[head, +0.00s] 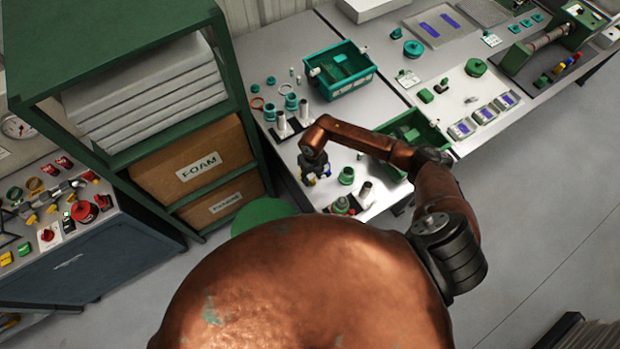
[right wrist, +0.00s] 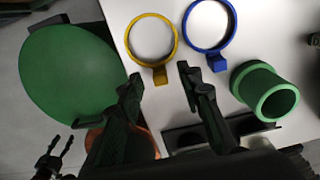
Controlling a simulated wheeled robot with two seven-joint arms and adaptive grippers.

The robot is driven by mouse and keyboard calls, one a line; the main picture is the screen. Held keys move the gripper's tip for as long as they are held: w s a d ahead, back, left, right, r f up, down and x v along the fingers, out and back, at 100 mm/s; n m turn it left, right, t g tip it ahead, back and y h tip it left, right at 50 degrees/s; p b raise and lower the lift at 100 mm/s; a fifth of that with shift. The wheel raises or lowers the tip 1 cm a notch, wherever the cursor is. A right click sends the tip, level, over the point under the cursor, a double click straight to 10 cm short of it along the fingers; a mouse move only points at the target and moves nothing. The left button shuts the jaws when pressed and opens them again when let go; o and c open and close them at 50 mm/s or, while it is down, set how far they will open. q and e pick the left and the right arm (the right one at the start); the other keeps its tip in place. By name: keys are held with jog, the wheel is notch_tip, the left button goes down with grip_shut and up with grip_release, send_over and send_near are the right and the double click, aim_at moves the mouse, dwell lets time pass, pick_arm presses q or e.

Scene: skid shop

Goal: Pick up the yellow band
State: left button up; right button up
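The yellow band (right wrist: 159,75) is a ring with a small tab, lying on the light bench top in the right wrist view. Its tab points towards my right gripper (right wrist: 161,82). The gripper is open and empty, its two fingers on either side of the tab's line. In the head view my right gripper (head: 314,173) is low over the bench's near left edge, and the band there is too small to make out well. A small dark two-pronged shape at the lower left of the right wrist view looks like my left gripper (right wrist: 57,152), open and empty, away from the bench.
A blue band (right wrist: 217,63) lies just right of the yellow one, with a green sleeve (right wrist: 265,92) beyond it. A round green stool top (right wrist: 65,80) is left of the bench edge. A teal crate (head: 340,72) and a green shelf (head: 238,75) stand nearby.

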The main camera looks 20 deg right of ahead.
jog(key=shift+f, duration=0.55)
jog(key=shift+c, duration=0.6)
jog(key=c, duration=0.8)
jog(key=shift+r, duration=0.1)
